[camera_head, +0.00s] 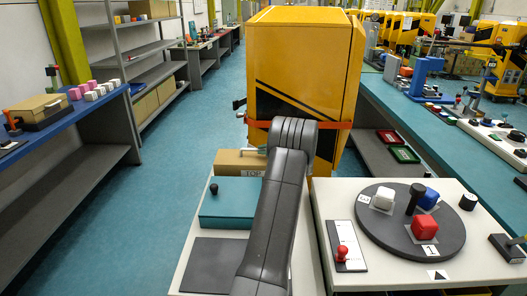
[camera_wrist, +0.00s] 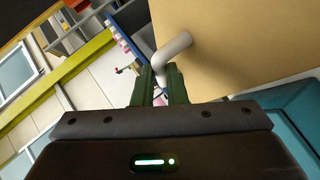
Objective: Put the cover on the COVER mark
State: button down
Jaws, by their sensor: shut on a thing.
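A tan box-like piece (camera_head: 237,161) with a pale label and a grey handle stands at the back of the near left table, partly hidden by my arm. It looks like the cover, but I cannot be sure. In the wrist view its tan face (camera_wrist: 245,45) fills the upper right, with the bent grey handle (camera_wrist: 173,48) in front. My gripper (camera_wrist: 158,75) is shut on this handle; in the head view my arm hides it. A dark grey flat patch (camera_head: 212,265) lies at the table's front left. No COVER lettering is readable.
A teal box (camera_head: 228,203) with a black knob (camera_head: 213,189) sits between the tan piece and the grey patch. A tall yellow cabinet (camera_head: 305,80) stands right behind. The right table holds a dark turntable (camera_head: 390,240) with coloured blocks and a red-knobbed slider (camera_head: 342,254).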

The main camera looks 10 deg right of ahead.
jog(key=c, duration=1.5)
grip_release()
jog(key=shift+o, duration=0.2)
jog(key=v, duration=1.2)
jog(key=shift+b, duration=0.45)
